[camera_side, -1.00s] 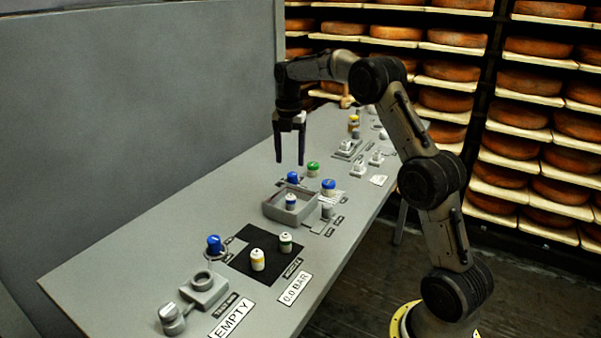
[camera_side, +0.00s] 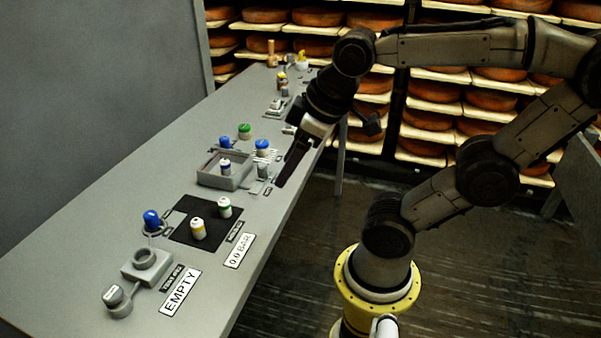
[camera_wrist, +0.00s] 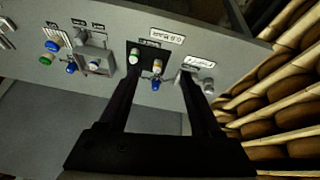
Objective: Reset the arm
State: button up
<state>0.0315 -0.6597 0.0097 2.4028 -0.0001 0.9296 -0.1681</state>
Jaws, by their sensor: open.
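My gripper (camera_side: 291,168) hangs tilted at the right front edge of the grey table (camera_side: 90,214), beside the tray and above table height. In the wrist view my gripper (camera_wrist: 158,82) shows two dark fingers spread wide with nothing held between them. My arm is bent, with its elbow high at the upper right of the side view. The gap between the fingers is hard to see in the side view.
A grey tray (camera_side: 207,180) holds a blue-capped jar (camera_side: 225,168). A black mat (camera_side: 183,231) carries a yellow-banded jar (camera_side: 198,229) and a green-banded jar (camera_side: 225,208). Cheese shelves (camera_side: 431,119) stand behind. Floor right of the table is clear.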

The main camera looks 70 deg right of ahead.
jog(key=shift+s+a+f+m, duration=0.15)
jog(key=shift+s+f+m, duration=0.3)
jog(key=shift+s, duration=0.1)
jog(key=shift+s+a+f+m, duration=0.15)
jog(key=shift+s+f+m, duration=0.25)
jog(key=shift+s, duration=0.15)
dwell(0.5)
